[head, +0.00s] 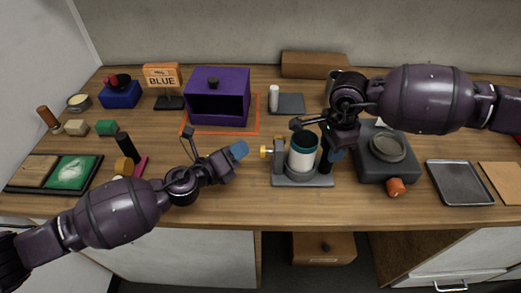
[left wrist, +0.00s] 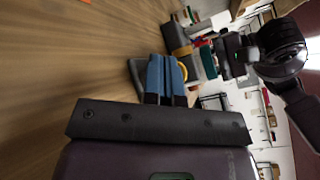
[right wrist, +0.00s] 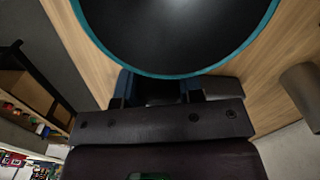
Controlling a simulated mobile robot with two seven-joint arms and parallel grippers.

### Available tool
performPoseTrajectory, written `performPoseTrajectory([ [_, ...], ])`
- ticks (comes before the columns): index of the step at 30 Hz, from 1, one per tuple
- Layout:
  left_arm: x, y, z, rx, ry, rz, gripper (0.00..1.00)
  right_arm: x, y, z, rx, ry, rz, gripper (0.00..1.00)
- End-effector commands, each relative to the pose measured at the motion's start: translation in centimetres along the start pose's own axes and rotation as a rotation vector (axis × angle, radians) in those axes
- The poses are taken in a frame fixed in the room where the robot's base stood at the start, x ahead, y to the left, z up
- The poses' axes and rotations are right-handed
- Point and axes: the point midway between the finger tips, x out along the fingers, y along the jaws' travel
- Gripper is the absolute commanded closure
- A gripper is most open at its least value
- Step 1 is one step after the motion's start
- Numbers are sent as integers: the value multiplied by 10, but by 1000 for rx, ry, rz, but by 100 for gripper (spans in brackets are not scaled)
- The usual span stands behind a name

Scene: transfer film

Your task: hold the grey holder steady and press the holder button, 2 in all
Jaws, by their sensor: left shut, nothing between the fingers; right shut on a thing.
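The grey holder (head: 287,180) stands on the table in the head view, carrying an upright white cylinder with a teal rim (head: 302,158). A yellow button (head: 265,152) sticks out on its left side. My right gripper (head: 332,152) is shut on a dark upright part at the holder's right side; in the right wrist view its fingers (right wrist: 157,88) are just below the round teal-rimmed top (right wrist: 180,25). My left gripper (head: 240,150) is shut and empty, apart from the button and to its left. Its blue fingertips are together in the left wrist view (left wrist: 166,75), partly hiding the holder.
A dark grey device with a round glass top (head: 388,147) stands right of the holder, and a metal tray (head: 459,182) beyond it. A purple box (head: 218,97) is at the back. A black cylinder (head: 125,147) stands at left. Table front of the holder is clear.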

Motion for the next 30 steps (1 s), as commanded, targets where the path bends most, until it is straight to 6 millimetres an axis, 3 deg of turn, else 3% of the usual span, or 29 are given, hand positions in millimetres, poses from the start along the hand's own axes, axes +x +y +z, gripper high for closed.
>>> performPoseTrajectory([
  [15, -27, 20, 19, 1, 1, 1, 100, 0, 0, 0, 0, 0, -1, 93],
  [30, -28, 20, 20, 1, 1, 0, 100, 0, 0, 0, 0, 0, -1, 93],
])
